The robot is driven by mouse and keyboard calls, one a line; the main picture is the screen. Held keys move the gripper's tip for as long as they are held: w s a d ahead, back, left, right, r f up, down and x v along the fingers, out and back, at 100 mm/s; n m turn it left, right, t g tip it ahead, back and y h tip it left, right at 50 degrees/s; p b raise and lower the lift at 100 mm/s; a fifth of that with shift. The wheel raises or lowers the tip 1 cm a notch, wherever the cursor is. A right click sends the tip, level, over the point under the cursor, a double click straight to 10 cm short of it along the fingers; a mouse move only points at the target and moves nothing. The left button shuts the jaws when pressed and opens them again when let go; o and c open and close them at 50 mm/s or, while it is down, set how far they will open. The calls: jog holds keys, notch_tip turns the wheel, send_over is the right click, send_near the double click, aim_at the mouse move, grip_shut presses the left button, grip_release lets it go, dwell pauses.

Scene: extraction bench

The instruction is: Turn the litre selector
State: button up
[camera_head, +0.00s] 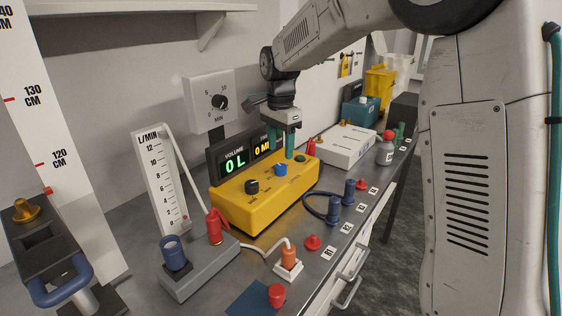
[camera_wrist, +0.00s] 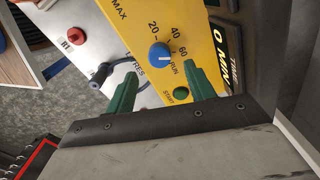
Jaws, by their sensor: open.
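The blue knob (camera_head: 280,170) sits on the yellow pump box (camera_head: 262,209), between a black knob (camera_head: 252,186) and a green button (camera_head: 300,158). In the wrist view the blue knob (camera_wrist: 160,55) has marks 20, 40 and 60 around it, plus RUN. Its white pointer line faces right, near 60 and RUN; the exact setting is hard to tell. My gripper (camera_head: 282,152) is open and empty, pointing down above the box. In the wrist view its green fingers (camera_wrist: 158,80) appear on either side of the knob, apart from it.
Displays (camera_head: 235,163) behind the box read 0 L and 0 MI. A flow scale (camera_head: 160,180) and a grey block (camera_head: 197,272) stand left. Blue fittings (camera_head: 334,208) with a hose lie in front. A white box (camera_head: 345,147) stands behind right.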

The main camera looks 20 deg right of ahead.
aim_at(280, 166)
notch_tip(280, 166, down, 5)
jog(key=shift+f, duration=0.1)
dwell(0.3)
jog(key=c, duration=1)
